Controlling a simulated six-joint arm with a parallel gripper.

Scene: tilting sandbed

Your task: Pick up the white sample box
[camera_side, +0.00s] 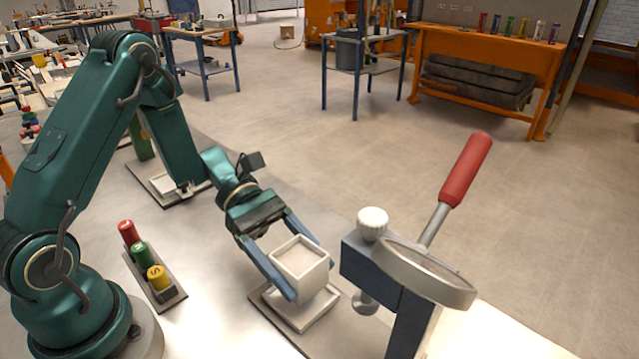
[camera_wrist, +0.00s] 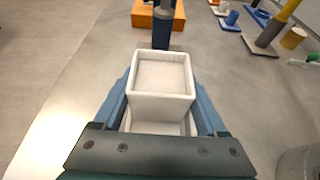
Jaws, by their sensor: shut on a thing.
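The white sample box (camera_side: 302,266) is an open-topped cube with a pale fill inside. My gripper (camera_side: 305,268) is shut on it, with one blue finger on each side.
A blue stand with a white knob (camera_side: 372,223), a metal ring and a red-handled lever (camera_side: 466,169) stands close to the right of the box. A rack with red, green and yellow cylinders (camera_side: 142,255) lies left. Another plate with a white tray (camera_side: 166,184) lies behind.

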